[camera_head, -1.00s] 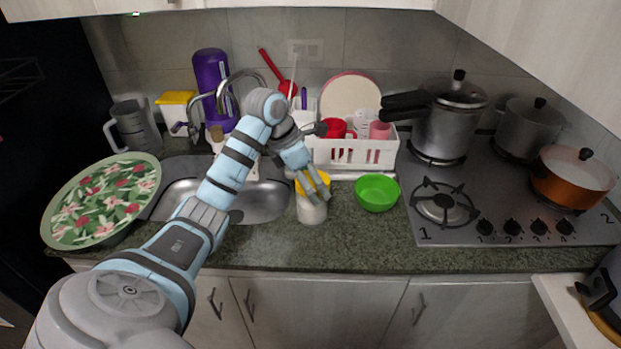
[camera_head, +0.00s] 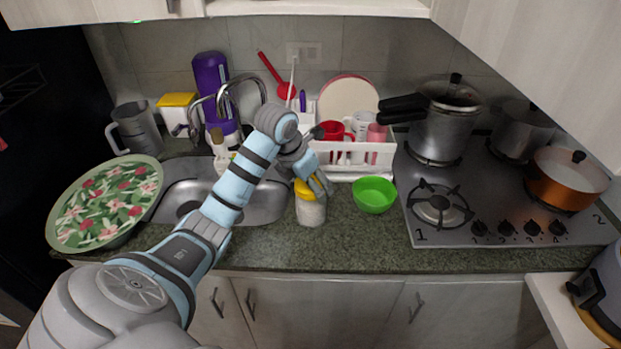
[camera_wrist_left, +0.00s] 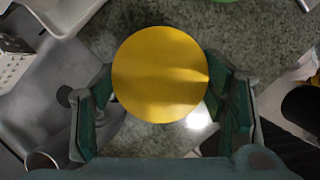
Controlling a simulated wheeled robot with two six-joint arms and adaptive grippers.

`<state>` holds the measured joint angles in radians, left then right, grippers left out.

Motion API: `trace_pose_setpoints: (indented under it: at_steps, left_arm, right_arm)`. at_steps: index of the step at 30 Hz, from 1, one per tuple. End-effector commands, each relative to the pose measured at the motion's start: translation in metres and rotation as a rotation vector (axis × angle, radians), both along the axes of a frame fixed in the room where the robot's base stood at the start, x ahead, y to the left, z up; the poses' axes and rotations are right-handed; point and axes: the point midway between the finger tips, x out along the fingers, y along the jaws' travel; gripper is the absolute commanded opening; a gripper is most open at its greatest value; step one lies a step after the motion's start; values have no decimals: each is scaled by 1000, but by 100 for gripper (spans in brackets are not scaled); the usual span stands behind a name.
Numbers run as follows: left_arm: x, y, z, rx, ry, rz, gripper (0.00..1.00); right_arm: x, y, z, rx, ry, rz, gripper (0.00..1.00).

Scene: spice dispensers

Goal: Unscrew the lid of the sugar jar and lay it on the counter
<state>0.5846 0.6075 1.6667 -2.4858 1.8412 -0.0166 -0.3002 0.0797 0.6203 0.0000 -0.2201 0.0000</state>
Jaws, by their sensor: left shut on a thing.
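The sugar jar (camera_head: 311,212) stands upright on the counter in front of the white dish rack, its pale body visible below my gripper. Its yellow lid (camera_head: 304,189) is on top of it; in the left wrist view the round lid (camera_wrist_left: 160,74) fills the middle, seen from above. My left gripper (camera_head: 318,187) comes down over the jar from behind and is shut on the lid, with one finger on each side of it. The jar body is hidden under the lid in the wrist view. My right gripper is not in view.
A green bowl (camera_head: 374,195) stands close to the right of the jar, with the stove (camera_head: 460,225) beyond it. The sink (camera_head: 260,205) is to the left. The dish rack (camera_head: 352,155) is behind. Counter in front of the jar (camera_head: 330,255) is clear.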

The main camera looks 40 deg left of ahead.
Motion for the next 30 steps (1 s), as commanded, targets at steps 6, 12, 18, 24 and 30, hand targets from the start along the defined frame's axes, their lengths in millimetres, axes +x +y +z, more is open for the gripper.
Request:
trace_pose_setpoints:
  at_steps: [6, 12, 18, 24, 30]
  left_arm:
    - [0, -2, 3, -1, 0, 201, 37]
    - [0, -2, 3, 0, -1, 350, 37]
    - [0, -1, 1, 0, -2, 363, 37]
    - [0, -1, 1, 0, -1, 360, 80]
    - [0, -1, 1, 1, -1, 357, 80]
  right_arm:
    - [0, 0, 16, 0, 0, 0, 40]
    - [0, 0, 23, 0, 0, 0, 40]
    - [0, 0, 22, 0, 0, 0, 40]
    - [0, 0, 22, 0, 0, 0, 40]
    - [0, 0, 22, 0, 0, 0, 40]
